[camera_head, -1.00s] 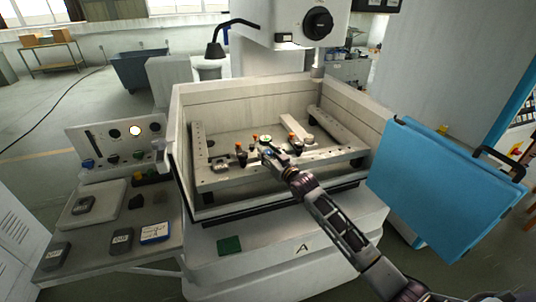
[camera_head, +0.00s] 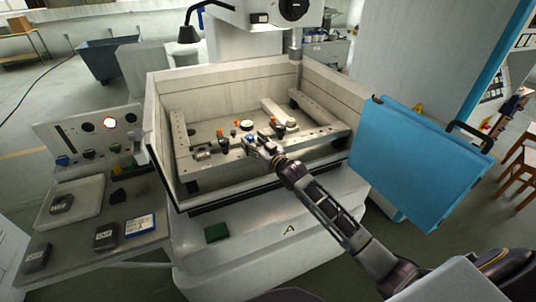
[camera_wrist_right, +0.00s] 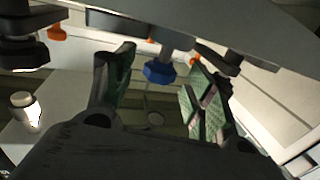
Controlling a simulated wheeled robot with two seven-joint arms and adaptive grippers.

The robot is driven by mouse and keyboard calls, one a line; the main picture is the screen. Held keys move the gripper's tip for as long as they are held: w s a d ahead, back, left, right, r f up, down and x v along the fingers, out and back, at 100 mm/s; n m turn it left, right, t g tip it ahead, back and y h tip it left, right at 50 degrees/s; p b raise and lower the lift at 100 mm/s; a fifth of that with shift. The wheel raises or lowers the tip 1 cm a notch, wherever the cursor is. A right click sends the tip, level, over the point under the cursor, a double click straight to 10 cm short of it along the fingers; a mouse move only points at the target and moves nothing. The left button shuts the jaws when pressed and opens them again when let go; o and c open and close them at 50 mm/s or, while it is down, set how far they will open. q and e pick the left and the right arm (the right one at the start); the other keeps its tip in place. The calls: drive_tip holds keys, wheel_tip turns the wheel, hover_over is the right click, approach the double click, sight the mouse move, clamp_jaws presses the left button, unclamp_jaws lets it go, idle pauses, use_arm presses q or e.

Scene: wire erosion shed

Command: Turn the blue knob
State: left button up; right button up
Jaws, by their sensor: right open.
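A blue knob (camera_wrist_right: 158,72) hangs on a grey stem under the clamp fixture in the right wrist view. My right gripper (camera_wrist_right: 160,62) is open, with one green-padded finger on each side of this knob; gaps show on both sides. In the head view my right gripper (camera_head: 251,142) is at the front rail of the machine's work tank, among small clamps. Another small blue knob (camera_head: 62,160) is on the control panel at the left, far from the gripper. My left gripper is out of view.
Orange-topped clamps (camera_head: 220,133) stand close to the gripper on the rail. The tank's wall (camera_head: 152,110) rises at the left. A blue door panel (camera_head: 415,160) stands at the right. A control panel (camera_head: 88,143) and side table with grey blocks are at the left.

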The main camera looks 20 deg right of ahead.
drive_tip(key=v, duration=0.9)
idle(0.4)
drive_tip(key=shift+s, duration=0.1)
idle(1.2)
drive_tip(key=s+a+f+g+h, duration=0.3)
drive_tip(key=s+f+g, duration=0.6)
drive_tip(key=s+f, duration=0.75)
drive_tip(key=s+m+g+h, duration=0.1)
drive_tip(key=s+g, duration=0.4)
drive_tip(key=s, duration=0.9)
wheel_tip(320, 180, down, 33)
drive_tip(key=s+d+g, duration=0.1)
drive_tip(key=s, duration=0.1)
drive_tip(key=s+d+f, duration=0.2)
drive_tip(key=s+f, duration=0.8)
drive_tip(key=s, duration=0.1)
drive_tip(key=s+d+f+g, duration=0.1)
drive_tip(key=s+d+f, duration=0.1)
drive_tip(key=s+f, duration=0.8)
drive_tip(key=shift+s+d+f+h, duration=0.2)
drive_tip(key=shift+s+d+h, duration=0.15)
drive_tip(key=shift+s, duration=0.35)
